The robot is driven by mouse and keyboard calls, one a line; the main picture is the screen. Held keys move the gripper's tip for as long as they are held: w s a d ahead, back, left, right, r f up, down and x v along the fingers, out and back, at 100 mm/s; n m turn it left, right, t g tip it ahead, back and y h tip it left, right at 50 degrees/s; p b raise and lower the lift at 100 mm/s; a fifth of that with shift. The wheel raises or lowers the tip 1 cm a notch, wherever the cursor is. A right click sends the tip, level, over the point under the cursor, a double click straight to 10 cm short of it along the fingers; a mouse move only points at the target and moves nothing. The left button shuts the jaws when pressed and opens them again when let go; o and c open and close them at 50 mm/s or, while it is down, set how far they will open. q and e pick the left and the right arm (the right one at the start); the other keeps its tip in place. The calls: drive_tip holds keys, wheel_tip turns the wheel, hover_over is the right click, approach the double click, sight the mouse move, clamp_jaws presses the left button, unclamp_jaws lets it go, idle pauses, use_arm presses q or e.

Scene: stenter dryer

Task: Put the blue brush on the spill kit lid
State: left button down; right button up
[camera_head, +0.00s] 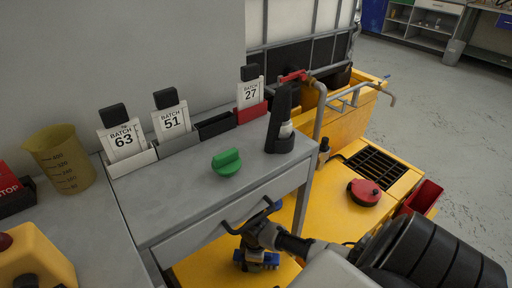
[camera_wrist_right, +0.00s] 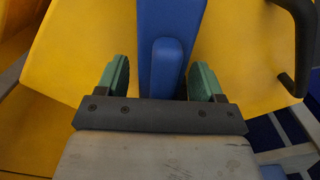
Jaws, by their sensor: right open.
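The blue brush shows in the right wrist view as a long blue handle (camera_wrist_right: 170,45). It runs between the green fingertips of my right gripper (camera_wrist_right: 158,80), which is open with gaps on both sides of the handle. In the head view my right gripper (camera_head: 258,232) is low in front of the drawer. Blue parts show around it, and I cannot tell which belong to the brush. A yellow surface (camera_head: 205,268) lies below; I cannot tell whether it is the spill kit lid. My left gripper is not in view.
A grey bench (camera_head: 185,205) carries a green knob (camera_head: 227,161), batch cards and a black holder (camera_head: 281,130). Its drawer handle (camera_head: 250,214) is close to my gripper. A yellow platform (camera_head: 325,215) at right holds a red round object (camera_head: 365,193) beside a black grate (camera_head: 376,165).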

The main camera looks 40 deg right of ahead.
drive_tip(key=shift+r, duration=0.2)
wheel_tip(320, 180, up, 2)
drive_tip(key=shift+r+p, duration=0.15)
drive_tip(key=shift+p, duration=0.35)
wheel_tip(320, 180, up, 4)
drive_tip(key=shift+p, duration=0.5)
drive_tip(key=shift+r, duration=0.55)
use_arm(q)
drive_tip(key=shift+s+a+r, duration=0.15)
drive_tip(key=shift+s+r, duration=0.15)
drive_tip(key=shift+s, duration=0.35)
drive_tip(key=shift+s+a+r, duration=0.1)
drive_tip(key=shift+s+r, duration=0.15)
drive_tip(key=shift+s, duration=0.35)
